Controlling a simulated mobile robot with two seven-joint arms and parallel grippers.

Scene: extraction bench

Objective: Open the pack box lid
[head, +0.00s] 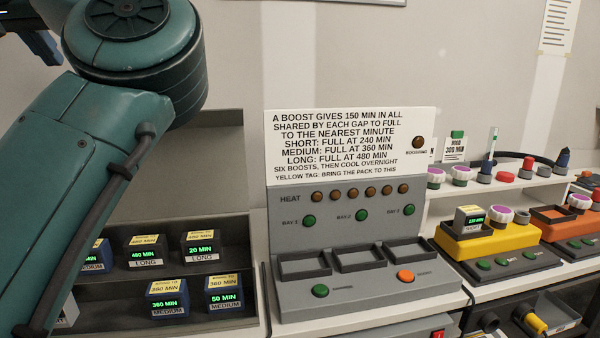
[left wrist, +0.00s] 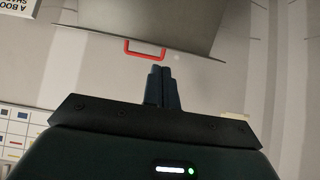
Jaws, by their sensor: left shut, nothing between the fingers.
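The pack box (head: 250,325) at the lower left of the head view holds several packs on two steps. Its inside shows, and a grey panel (head: 215,155), apparently its lid, stands raised behind the packs. In the left wrist view the grey lid (left wrist: 150,15) fills the top middle, with a red handle (left wrist: 128,47) at its edge. My left gripper (left wrist: 161,72) is shut and empty, its fingertips close to the handle; contact cannot be told. In the head view dark blue fingers (head: 42,48) show at the top left. My right gripper is not in view.
A grey heat console (head: 370,285) with a sign (head: 335,150) stands right of the box. Further right are a yellow unit (head: 480,240) and an orange unit (head: 575,248). My left arm covers the box's left part.

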